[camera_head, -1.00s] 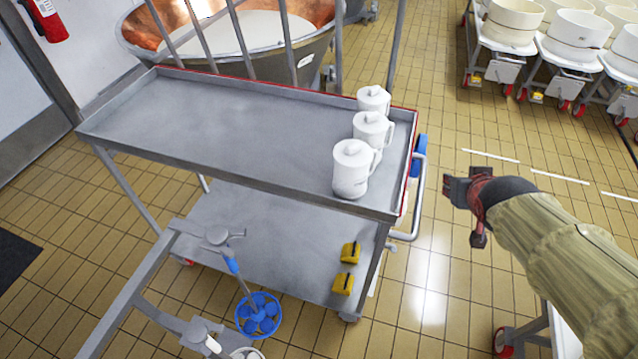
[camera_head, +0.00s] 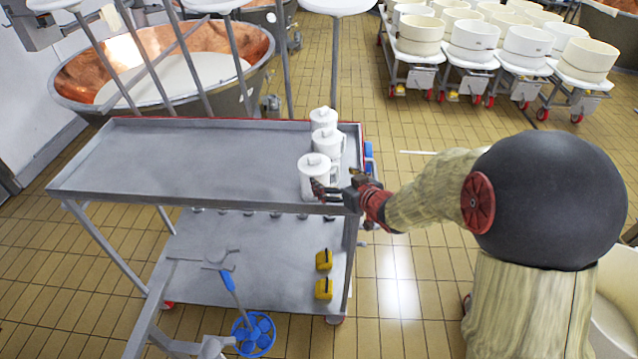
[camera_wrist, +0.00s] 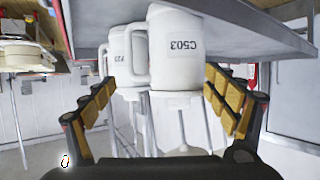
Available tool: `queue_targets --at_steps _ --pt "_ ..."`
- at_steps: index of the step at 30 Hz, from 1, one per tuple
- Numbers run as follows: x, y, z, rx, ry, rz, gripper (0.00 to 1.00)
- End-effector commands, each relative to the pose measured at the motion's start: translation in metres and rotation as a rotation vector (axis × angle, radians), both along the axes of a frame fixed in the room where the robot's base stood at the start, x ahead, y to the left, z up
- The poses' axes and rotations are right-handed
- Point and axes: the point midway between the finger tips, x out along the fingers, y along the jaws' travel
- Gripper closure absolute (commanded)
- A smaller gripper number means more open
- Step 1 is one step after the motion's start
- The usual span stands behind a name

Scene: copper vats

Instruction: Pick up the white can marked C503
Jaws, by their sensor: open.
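The white can marked C503 (camera_wrist: 178,48) shows upside down in the wrist view, its black label readable and its handle on the left. In the head view the nearest white can (camera_head: 313,176) stands upright at the right end of the cart's top shelf, partly behind my gripper. My gripper (camera_head: 335,190) is open beside it; in the wrist view its fingers (camera_wrist: 158,105) lie to either side of the can, with nothing held. A second white can (camera_wrist: 118,45) with a partly hidden label stands behind C503. Contact between fingers and can cannot be told.
The grey metal cart (camera_head: 170,165) has a raised shelf rim and a mostly bare top. Another white can (camera_head: 322,116) stands farthest back. A copper vat (camera_head: 160,65) is behind the cart.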

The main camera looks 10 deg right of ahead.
Motion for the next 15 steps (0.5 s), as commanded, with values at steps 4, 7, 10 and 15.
queue_targets --at_steps 4,7,10,15 --pt "0.014 0.005 -0.008 0.000 0.001 0.002 0.03" --pt "0.023 0.009 -0.011 0.000 0.000 0.002 0.03" --pt "0.036 0.015 -0.016 0.000 0.001 0.002 0.03" --pt "0.055 0.020 -0.023 -0.001 0.001 0.000 0.03"
